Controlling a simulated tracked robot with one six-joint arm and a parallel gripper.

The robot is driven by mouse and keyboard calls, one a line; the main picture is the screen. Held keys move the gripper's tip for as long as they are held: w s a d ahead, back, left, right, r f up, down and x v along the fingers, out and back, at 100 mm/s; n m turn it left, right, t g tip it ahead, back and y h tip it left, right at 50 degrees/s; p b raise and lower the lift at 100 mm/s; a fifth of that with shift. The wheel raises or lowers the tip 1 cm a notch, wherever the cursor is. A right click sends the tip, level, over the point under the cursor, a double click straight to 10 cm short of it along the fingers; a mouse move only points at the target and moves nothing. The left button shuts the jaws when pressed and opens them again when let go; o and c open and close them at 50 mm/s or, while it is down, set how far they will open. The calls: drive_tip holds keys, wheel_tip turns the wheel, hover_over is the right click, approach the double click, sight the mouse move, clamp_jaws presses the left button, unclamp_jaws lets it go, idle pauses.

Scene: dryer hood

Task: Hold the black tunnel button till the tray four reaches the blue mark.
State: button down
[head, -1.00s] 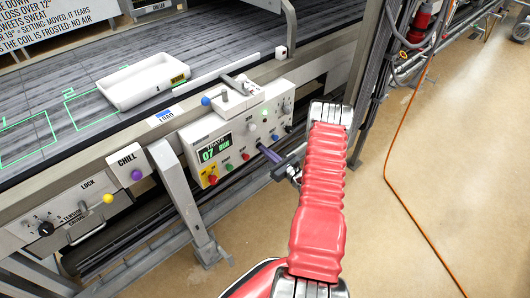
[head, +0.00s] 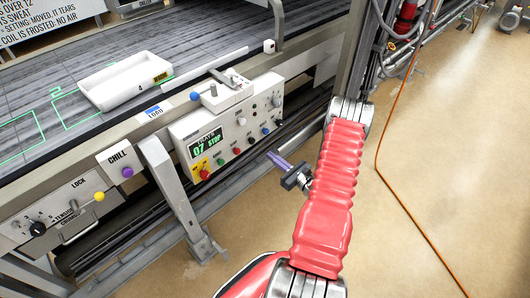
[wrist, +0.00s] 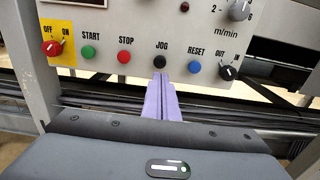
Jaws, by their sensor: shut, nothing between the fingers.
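The white tray (head: 125,82), marked 4 and with an orange label, lies on the grey belt in the head view. A blue-edged LOAD label (head: 155,110) is on the rail in front of it. The black JOG button (wrist: 162,67) is between the red STOP and blue RESET buttons in the wrist view. My gripper (head: 272,155) is shut and empty, its purple fingers pointing at the panel. In the head view a gap shows between the fingertips and the panel. In the wrist view the tips (wrist: 161,76) appear just below the black button.
The control panel (head: 190,140) shows 07 STOP on its display. A CHILL box with a purple button (head: 127,172) and a yellow knob (head: 99,196) are at the left. A metal leg (head: 170,185) stands below the rail. An orange cable (head: 378,140) lies on the floor at right.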

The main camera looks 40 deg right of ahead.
drive_tip(key=s, duration=0.4)
idle(1.0)
